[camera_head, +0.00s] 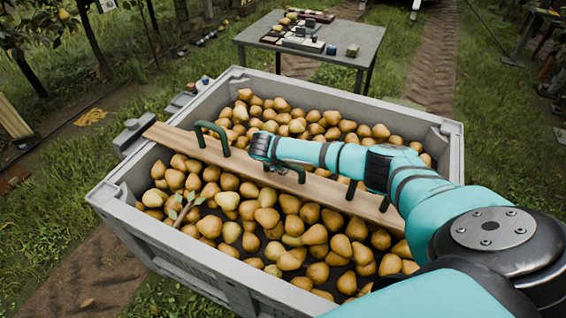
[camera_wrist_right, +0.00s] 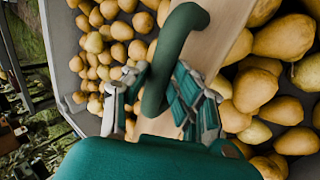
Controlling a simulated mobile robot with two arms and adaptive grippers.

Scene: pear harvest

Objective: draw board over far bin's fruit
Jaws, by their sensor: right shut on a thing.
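A long wooden board (camera_head: 180,142) lies across the pears in the large grey bin (camera_head: 453,150), its left end over the bin's left rim. Dark green handles stand up from it, a left one (camera_head: 214,133) and a middle one (camera_head: 290,172) among them. My right gripper (camera_head: 281,167) is shut on the middle handle, which shows as a thick green bar (camera_wrist_right: 174,50) between its fingers in the wrist view. Pears (camera_head: 265,216) fill the bin on both sides of the board. My right arm hides part of the board's right end. My left gripper is out of view.
A grey table (camera_head: 345,48) with small boxes stands beyond the bin. Small grey items (camera_head: 133,127) sit along the bin's left side. A leafy twig (camera_head: 184,208) lies on the near pears. Grass and trees surround the bin.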

